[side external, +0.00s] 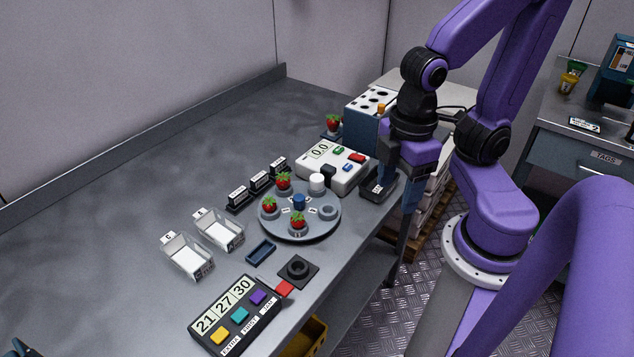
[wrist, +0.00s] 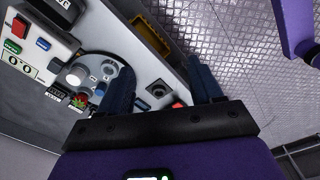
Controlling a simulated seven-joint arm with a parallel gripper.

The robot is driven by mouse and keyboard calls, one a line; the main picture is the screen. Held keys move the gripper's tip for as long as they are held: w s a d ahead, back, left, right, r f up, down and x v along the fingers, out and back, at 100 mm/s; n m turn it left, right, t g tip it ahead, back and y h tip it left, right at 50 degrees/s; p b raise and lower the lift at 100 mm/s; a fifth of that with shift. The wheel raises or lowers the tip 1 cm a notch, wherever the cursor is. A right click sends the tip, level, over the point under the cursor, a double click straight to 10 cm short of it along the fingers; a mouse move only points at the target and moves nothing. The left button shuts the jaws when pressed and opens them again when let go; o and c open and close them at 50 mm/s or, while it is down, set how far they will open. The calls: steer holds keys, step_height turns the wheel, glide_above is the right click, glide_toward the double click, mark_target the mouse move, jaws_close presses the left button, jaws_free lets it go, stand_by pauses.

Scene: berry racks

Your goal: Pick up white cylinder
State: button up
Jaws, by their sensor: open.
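The white cylinder (side external: 317,183) stands upright on the rim of a round grey turntable (side external: 276,233), at its back right. In the wrist view a pale round top at the left, likely the white cylinder (wrist: 75,75), shows on the turntable, outside the fingers. My gripper (side external: 408,202) points down at the table's right edge, to the right of the turntable and apart from the cylinder.
The turntable also carries several strawberries (side external: 283,181) and a blue cylinder (side external: 299,202). A white box with a display and buttons (side external: 330,172) stands close behind the cylinder. A blue rack with holes (side external: 361,123) is farther back.

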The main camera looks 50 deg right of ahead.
steer(key=w+r+m+h, duration=0.2)
steer(key=w+m, duration=0.9)
steer(key=m, duration=0.2)
steer(key=m+h, duration=0.1)
steer(key=m, duration=1.4)
glide_toward(317, 178)
steer(key=shift+x, duration=4.5)
steer(key=shift+c, duration=0.3)
jaws_close()
steer(key=shift+r+h, duration=0.15)
steer(key=shift+h, duration=0.15)
